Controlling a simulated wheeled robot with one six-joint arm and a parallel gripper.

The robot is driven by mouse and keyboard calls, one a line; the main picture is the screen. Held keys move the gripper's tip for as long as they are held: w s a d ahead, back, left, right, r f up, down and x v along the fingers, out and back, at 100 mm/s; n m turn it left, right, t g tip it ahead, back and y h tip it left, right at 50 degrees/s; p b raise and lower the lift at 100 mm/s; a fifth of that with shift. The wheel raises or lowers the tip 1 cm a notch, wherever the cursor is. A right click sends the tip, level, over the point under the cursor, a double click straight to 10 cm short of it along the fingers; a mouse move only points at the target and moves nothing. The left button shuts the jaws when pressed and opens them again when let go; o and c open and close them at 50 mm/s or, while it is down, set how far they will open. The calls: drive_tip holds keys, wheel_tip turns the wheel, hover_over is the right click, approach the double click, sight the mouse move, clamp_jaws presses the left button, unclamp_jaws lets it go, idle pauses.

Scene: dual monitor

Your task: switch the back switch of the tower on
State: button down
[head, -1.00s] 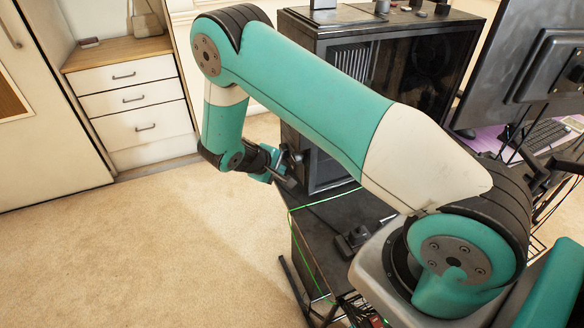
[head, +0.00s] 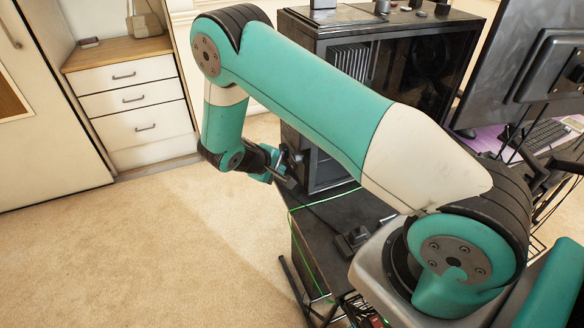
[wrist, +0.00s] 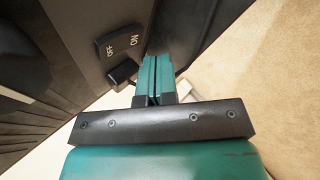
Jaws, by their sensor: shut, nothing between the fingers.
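The black computer tower (head: 392,24) stands behind my arm in the head view, partly hidden by it. In the wrist view, its dark back panel (wrist: 75,50) fills the left. A black rocker switch (wrist: 119,43) marked OFF and ON sits on that panel; which side is pressed in I cannot tell. My gripper (wrist: 156,60) is shut and empty, its teal fingers just right of and below the switch, near its ON end. I cannot tell whether they touch the panel. In the head view my gripper (head: 281,170) is beside the tower's left edge; the switch is hidden there.
A black plug (wrist: 123,73) sticks out just below the switch, close to my fingers. A green cable (head: 290,225) runs along the dark stand under the tower. Monitors (head: 530,60) stand at right. Open carpet (head: 150,250) lies at left, before white drawers (head: 140,100).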

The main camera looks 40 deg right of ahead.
drive_tip(key=shift+d, duration=0.15)
idle(0.5)
drive_tip(key=shift+s+d, duration=0.1)
drive_tip(key=shift+d, duration=0.2)
drive_tip(key=shift+d+f, duration=0.1)
drive_tip(key=shift+d, duration=0.2)
idle(0.5)
drive_tip(key=shift+a, duration=0.1)
drive_tip(key=shift+a, duration=0.65)
drive_tip(key=shift+w+a+r+b, duration=0.15)
drive_tip(key=shift+w+a, duration=0.1)
drive_tip(key=shift+a, duration=0.55)
drive_tip(key=shift+w+a+r+b, duration=0.1)
drive_tip(key=shift+w+a, duration=0.15)
drive_tip(key=shift+a, duration=0.55)
drive_tip(key=shift+w+a+r+b, duration=0.15)
drive_tip(key=shift+w+a, duration=0.1)
drive_tip(key=shift+a, duration=0.55)
